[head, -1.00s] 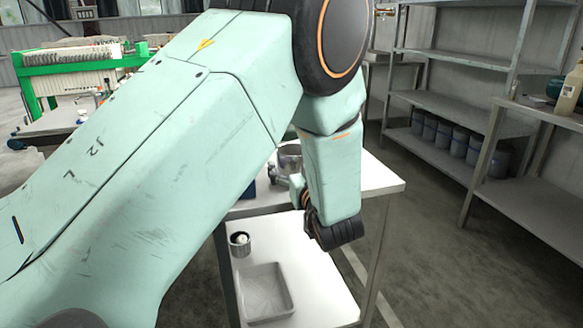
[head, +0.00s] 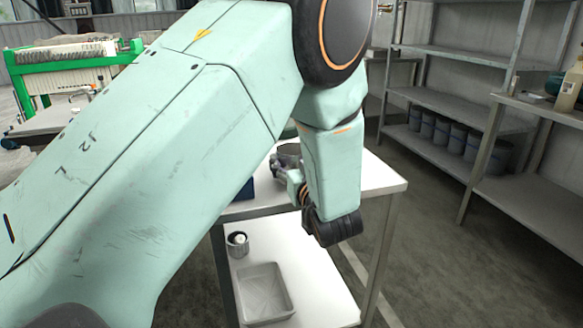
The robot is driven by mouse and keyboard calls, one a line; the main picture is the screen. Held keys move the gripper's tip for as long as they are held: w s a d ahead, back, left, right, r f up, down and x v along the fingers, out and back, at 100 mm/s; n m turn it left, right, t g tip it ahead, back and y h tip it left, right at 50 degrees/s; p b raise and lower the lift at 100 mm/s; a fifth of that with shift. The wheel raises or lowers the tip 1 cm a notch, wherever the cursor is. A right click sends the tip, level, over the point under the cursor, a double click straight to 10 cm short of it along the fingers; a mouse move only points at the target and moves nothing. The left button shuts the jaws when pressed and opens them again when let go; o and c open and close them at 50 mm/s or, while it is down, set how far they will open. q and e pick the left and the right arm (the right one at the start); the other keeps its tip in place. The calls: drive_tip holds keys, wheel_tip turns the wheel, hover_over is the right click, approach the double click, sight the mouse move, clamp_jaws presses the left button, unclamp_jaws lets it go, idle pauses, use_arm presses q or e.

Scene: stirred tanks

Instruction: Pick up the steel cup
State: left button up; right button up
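A grey metal vessel (head: 289,149), which looks like the steel cup, stands on the white table top; my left arm hides much of it. My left gripper (head: 279,166) is at the near side of this vessel, close to it in the picture. Its fingers are small and partly hidden behind my wrist, so I cannot tell whether they touch the vessel or are open or shut. My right gripper is out of view.
A blue object (head: 246,190) on the white table (head: 375,177) is mostly behind my arm. The lower shelf holds a small dark cylindrical container (head: 237,246) with something white and a pale tray (head: 264,293). Grey shelving (head: 455,58) stands at right.

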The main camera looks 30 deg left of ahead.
use_arm(q)
drive_tip(key=shift+s+d+r, duration=0.1)
drive_tip(key=shift+d+r, duration=0.05)
drive_tip(key=c, duration=0.5)
drive_tip(key=shift+c, duration=1.1)
